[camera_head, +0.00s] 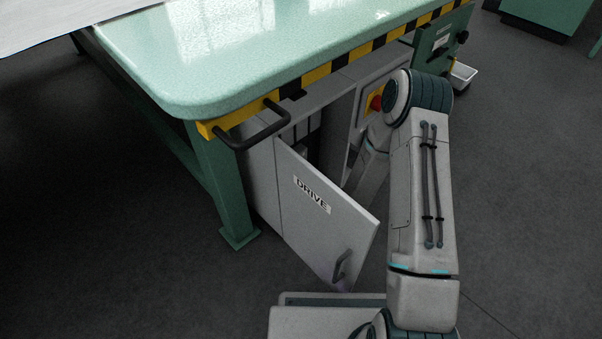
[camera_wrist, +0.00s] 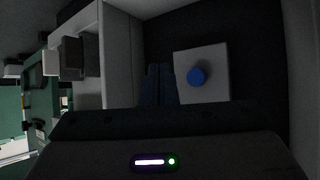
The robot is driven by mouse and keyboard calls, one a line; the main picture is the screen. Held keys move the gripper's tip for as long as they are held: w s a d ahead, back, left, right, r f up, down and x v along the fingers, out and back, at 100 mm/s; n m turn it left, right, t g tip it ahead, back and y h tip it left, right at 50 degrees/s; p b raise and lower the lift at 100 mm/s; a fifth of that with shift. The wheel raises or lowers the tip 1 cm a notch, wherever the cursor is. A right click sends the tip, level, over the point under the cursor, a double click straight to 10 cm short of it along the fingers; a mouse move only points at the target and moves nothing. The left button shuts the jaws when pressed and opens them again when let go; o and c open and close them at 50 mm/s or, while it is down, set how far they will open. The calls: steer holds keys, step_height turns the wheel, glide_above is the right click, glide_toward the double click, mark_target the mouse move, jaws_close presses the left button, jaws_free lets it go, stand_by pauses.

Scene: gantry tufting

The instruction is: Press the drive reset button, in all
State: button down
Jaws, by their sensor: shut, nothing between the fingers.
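The grey cabinet door (camera_head: 320,215) marked DRIVE stands open below the green table in the head view. In the wrist view a round blue button (camera_wrist: 197,77) sits on a pale square plate (camera_wrist: 216,60) against a dark surface. My gripper (camera_wrist: 159,70) shows as two dark fingers close together, shut and empty. In the picture the fingertips lie just left of the blue button. I cannot tell how far they are from it in depth, but I see no contact. In the head view my gripper is hidden behind the cabinet and my arm.
A red button (camera_head: 376,103) on a yellow plate sits on the cabinet front, close to my arm. The table edge (camera_head: 320,72) with yellow-black stripes and a dark handle (camera_head: 262,137) overhang the cabinet. Grey box-like parts (camera_wrist: 80,58) stand left in the wrist view.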

steer(key=w+a, duration=0.5)
steer(key=shift+w+a, duration=0.1)
steer(key=shift+a, duration=0.05)
stand_by(2.1)
steer(key=shift+w+a, duration=0.2)
steer(key=shift+w+a, duration=0.35)
stand_by(1.1)
steer(key=shift+d, duration=0.1)
steer(key=shift+s+d, duration=0.5)
steer(key=shift+s, duration=0.15)
steer(key=shift+d, duration=0.1)
steer(key=shift+s+d, duration=1.7)
steer(key=shift+s, duration=0.05)
